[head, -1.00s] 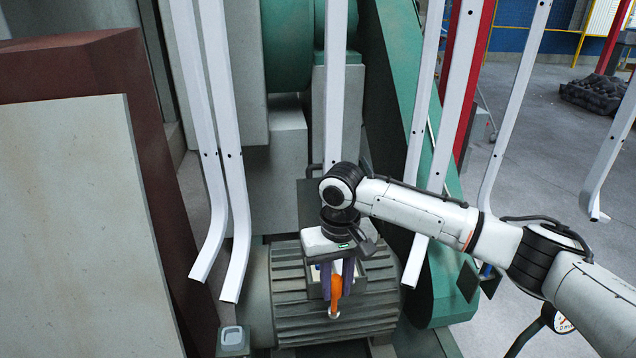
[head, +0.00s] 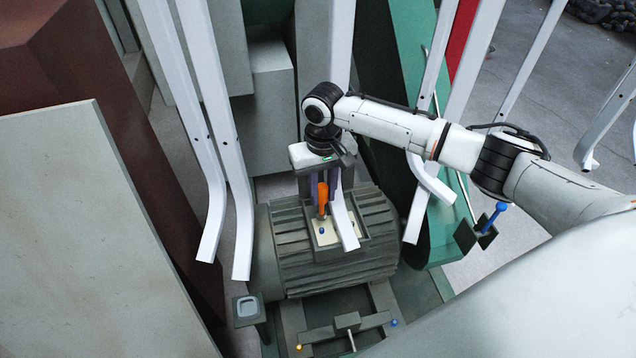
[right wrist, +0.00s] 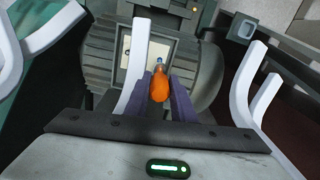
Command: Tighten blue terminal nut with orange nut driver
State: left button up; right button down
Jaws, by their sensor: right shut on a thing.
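My right gripper (head: 321,190) is shut on the orange nut driver (head: 322,200), which hangs roughly upright, tip down, over the open terminal box (head: 366,247) of the ribbed motor. The blue terminal nut (head: 321,230) shows inside the pale box, just below the driver's tip in the picture. A gap seems to remain between them. The right wrist view shows the orange handle (right wrist: 159,88) between the purple fingers, its metal tip pointing at the box (right wrist: 122,66). My left gripper is not in view.
A white chair frame (head: 343,215) hangs right beside the driver, crossing the box. More frames hang left (head: 243,230) and right (head: 417,215). A blue-handled tool (head: 492,217) stands in a dark holder (head: 470,238). A small grey tray (head: 248,308) stands at front left.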

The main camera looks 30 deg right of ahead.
aim_at(323, 204)
jog(key=shift+s+r, duration=0.1)
jog(key=shift+s, duration=0.05)
jog(key=shift+r+p, duration=0.1)
jog(key=shift+p, duration=0.55)
jog(key=shift+f, duration=0.2)
notch_tip(323, 204, down, 5)
jog(key=shift+r+b, duration=0.2)
jog(key=shift+b, duration=0.6)
jog(key=shift+r, duration=0.1)
jog(key=shift+r+p, duration=0.1)
jog(key=shift+p, duration=0.3)
jog(key=shift+p, duration=0.3)
